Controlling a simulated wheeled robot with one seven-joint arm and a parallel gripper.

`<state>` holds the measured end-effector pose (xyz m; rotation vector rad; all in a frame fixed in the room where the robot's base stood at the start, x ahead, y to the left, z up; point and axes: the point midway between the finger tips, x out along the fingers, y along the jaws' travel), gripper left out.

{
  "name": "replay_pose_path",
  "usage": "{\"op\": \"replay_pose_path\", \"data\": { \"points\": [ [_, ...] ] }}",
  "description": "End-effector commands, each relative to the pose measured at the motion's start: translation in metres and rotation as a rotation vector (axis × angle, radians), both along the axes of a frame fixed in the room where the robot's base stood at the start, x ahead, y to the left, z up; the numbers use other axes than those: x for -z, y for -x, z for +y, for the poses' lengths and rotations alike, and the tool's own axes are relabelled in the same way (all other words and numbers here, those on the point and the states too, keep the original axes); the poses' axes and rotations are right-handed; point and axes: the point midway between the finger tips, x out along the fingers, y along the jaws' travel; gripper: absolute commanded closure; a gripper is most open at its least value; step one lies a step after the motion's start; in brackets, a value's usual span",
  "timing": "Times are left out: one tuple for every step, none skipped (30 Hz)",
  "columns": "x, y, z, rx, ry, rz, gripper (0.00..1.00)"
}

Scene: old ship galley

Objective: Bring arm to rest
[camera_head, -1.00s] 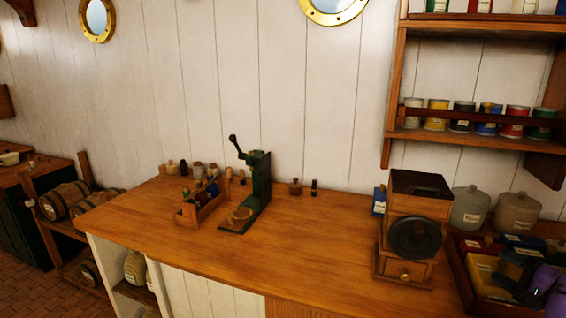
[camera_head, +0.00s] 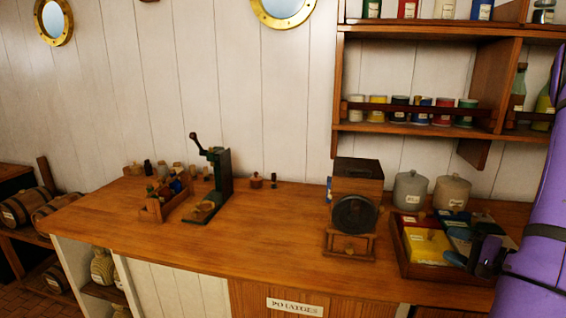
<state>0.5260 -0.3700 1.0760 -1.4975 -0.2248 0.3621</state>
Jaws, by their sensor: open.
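My purple arm (camera_head: 543,190) with black bands stands upright along the right edge. A dark and purple part at its lower end, which looks like my gripper (camera_head: 484,256), shows in front of the right part of a wooden tray (camera_head: 405,262). It is small and dark, and its fingertips are hard to make out. I see nothing held in it. I cannot tell whether it touches the tray's contents.
A shelf (camera_head: 400,131) holds tins above. The counter's middle is clear.

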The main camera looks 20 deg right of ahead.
Motion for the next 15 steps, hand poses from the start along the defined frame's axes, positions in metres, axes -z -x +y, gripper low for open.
{"op": "replay_pose_path", "data": {
  "points": [
    [-0.006, -0.004, 0.007, -0.032, 0.004, 0.005, 0.4],
    [-0.009, -0.006, 0.011, -0.049, 0.002, 0.01, 0.4],
    [-0.014, -0.009, 0.017, -0.075, 0.005, 0.017, 0.4],
    [-0.017, -0.011, 0.022, -0.097, 0.005, 0.023, 0.4],
    [-0.02, -0.013, 0.026, -0.118, 0.006, 0.029, 0.4],
    [-0.025, -0.015, 0.033, -0.149, 0.007, 0.038, 0.4],
    [-0.03, -0.018, 0.04, -0.174, 0.009, 0.046, 0.4],
    [-0.034, -0.019, 0.045, -0.2, 0.013, 0.055, 0.4],
    [-0.04, -0.022, 0.055, -0.238, 0.017, 0.069, 0.4],
    [-0.045, -0.024, 0.063, -0.269, 0.022, 0.08, 0.4],
    [-0.05, -0.026, 0.071, -0.305, 0.029, 0.093, 0.4],
    [-0.057, -0.027, 0.083, -0.354, 0.04, 0.114, 0.4],
    [-0.063, -0.029, 0.093, -0.392, 0.049, 0.131, 0.4],
    [-0.069, -0.029, 0.103, -0.431, 0.061, 0.15, 0.4],
    [-0.076, -0.029, 0.117, -0.483, 0.078, 0.177, 0.4]
  ]
}}
